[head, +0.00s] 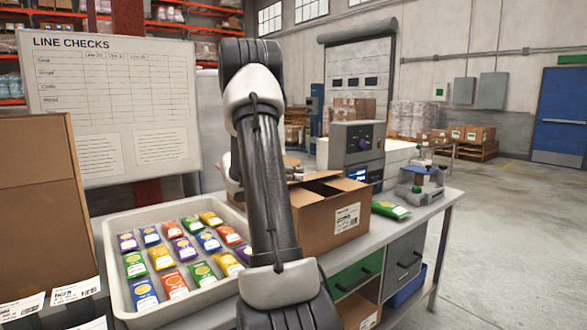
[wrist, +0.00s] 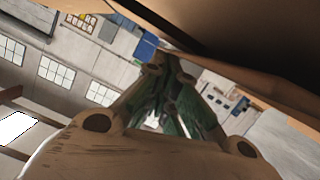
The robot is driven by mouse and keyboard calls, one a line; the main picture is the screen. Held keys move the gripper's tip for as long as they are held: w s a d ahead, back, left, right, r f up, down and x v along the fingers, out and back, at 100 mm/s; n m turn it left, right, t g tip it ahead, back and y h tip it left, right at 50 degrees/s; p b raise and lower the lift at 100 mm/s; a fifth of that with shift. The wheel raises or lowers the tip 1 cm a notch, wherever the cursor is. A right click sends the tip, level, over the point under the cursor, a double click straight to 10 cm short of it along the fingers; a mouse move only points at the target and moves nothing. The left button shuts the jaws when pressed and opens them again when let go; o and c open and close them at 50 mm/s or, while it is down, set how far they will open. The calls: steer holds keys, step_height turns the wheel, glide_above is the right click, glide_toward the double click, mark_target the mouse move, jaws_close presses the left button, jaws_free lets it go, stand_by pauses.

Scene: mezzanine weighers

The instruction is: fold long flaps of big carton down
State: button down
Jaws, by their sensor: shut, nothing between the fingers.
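An open brown carton (head: 320,230) with a white label stands on the bench, right of centre in the head view. One flap shows tilted at its top right, above a dark opening. My arm crosses in front of its left side, so the other flaps are mostly hidden. In the wrist view my gripper (wrist: 158,66) is shut and empty. A brown cardboard panel (wrist: 250,82) runs close beside its fingers at the upper right; I cannot tell whether they touch. In the head view my gripper is largely hidden behind my arm.
A white tray (head: 112,248) of colourful packets lies left of the carton. A larger brown carton (head: 40,210) stands at the left edge. A green packet (head: 391,210) and a small scale-like device (head: 422,180) lie to the right. A weigher (head: 357,150) stands behind.

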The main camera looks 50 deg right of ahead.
steer(key=shift+s+a+f, duration=0.1)
steer(key=shift+s+f, duration=0.1)
steer(key=shift+f, duration=0.35)
steer(key=shift+s+f, duration=0.15)
steer(key=shift+f, duration=0.35)
